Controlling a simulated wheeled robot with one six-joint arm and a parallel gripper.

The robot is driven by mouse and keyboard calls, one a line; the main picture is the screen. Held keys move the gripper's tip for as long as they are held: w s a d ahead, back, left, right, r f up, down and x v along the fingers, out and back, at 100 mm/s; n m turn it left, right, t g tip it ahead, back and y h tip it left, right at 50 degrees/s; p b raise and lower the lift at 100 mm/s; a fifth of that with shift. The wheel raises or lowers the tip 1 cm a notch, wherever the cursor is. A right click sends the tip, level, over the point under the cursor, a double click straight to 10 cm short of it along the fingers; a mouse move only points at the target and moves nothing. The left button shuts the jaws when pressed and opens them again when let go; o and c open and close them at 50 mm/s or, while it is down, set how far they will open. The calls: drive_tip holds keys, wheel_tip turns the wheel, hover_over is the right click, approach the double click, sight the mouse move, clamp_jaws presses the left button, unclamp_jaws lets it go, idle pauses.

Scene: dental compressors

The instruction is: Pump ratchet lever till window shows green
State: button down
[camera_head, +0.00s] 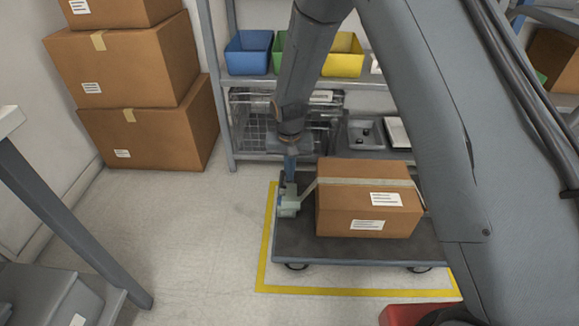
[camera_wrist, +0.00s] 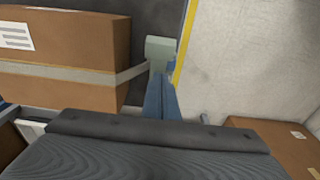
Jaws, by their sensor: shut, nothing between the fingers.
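A pale grey-green ratchet body (camera_head: 289,206) sits at the left edge of the platform trolley, beside a strapped cardboard box (camera_head: 362,218). A grey strap (camera_head: 330,182) runs over the box and down to the ratchet. The ratchet (camera_wrist: 160,47) also shows at the upper middle of the wrist view. My gripper (camera_head: 291,178) points down just above the ratchet, with its blue fingers (camera_wrist: 161,84) together and empty. A small blue part (camera_wrist: 172,66) shows beside the ratchet; I cannot tell whether it is the lever. No window or its colour can be made out.
The dark trolley deck (camera_head: 290,240) stands inside a yellow floor outline (camera_head: 262,250). A shelf with blue (camera_head: 249,52) and yellow bins (camera_head: 343,60) stands behind. Stacked boxes (camera_head: 150,120) are at the left. The floor left of the trolley (camera_head: 190,230) is clear.

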drive_tip(key=b, duration=0.2)
hover_over(290, 198)
wheel_tip(290, 198, down, 6)
drive_tip(key=shift+w+f, duration=0.15)
drive_tip(key=shift+f, duration=0.1)
drive_tip(key=shift+s+a+f, duration=0.1)
drive_tip(key=shift+s+f, duration=0.1)
drive_tip(key=shift+f, duration=0.15)
drive_tip(key=s+f+p, duration=0.2)
drive_tip(key=s+f, duration=0.2)
drive_tip(key=f, duration=0.2)
drive_tip(key=shift+f, duration=0.15)
drive_tip(key=shift+s, duration=0.1)
